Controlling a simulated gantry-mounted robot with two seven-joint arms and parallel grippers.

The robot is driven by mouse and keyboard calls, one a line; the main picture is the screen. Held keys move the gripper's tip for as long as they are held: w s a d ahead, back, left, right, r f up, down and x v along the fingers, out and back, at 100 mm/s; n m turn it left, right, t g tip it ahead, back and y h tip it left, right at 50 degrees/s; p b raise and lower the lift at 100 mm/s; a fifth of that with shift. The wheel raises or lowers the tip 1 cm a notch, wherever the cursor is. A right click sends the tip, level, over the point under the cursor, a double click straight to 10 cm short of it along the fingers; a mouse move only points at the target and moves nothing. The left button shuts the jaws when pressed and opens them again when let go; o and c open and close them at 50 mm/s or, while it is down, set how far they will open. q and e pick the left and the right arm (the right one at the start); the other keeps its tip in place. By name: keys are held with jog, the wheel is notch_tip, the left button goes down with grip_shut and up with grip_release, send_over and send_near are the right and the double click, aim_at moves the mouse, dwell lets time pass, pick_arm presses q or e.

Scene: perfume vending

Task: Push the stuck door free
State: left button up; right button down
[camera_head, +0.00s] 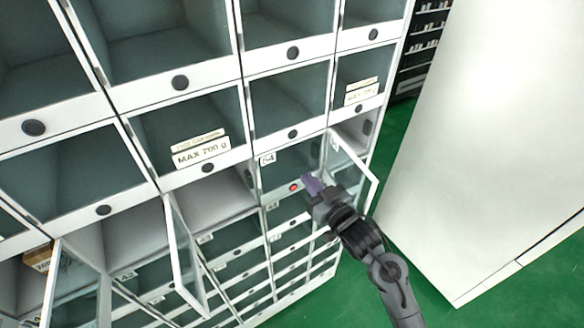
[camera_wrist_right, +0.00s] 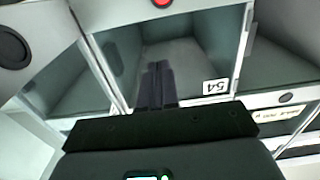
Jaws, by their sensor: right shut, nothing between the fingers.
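The door labelled 54 (camera_head: 290,162) is a glass pane in a white frame in the locker wall, and looks shut or nearly shut. A red light (camera_head: 294,188) shows at its lower edge; dark round buttons mark other compartments. My right gripper (camera_head: 311,185) is shut and empty, at the lower right of this door. In the right wrist view the closed fingertips (camera_wrist_right: 160,66) point at the pane of door 54 (camera_wrist_right: 195,52), with its label (camera_wrist_right: 215,86) beside them and the red light (camera_wrist_right: 162,3) at the top. I cannot tell whether they touch it. My left gripper is not in view.
An open glass door (camera_head: 357,175) stands out just right of door 54, close to my right gripper. Two more doors (camera_head: 186,262) (camera_head: 75,290) hang open at lower left. A large white panel (camera_head: 480,130) stands at right, with green floor (camera_head: 425,265) between.

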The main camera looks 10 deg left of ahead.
aim_at(298, 169)
jog(key=shift+w+a, duration=0.15)
jog(key=shift+b+x, duration=0.4)
jog(key=shift+x, duration=0.4)
jog(key=shift+w+a, duration=0.35)
jog(key=shift+w, duration=0.15)
jog(key=shift+s, duration=0.1)
jog(key=shift+s+d+r, duration=0.1)
jog(key=shift+s+d, duration=0.1)
jog(key=shift+d, duration=0.05)
jog(key=p+v, duration=1.1)
jog(key=v, duration=1.4)
jog(key=shift+s, duration=0.2)
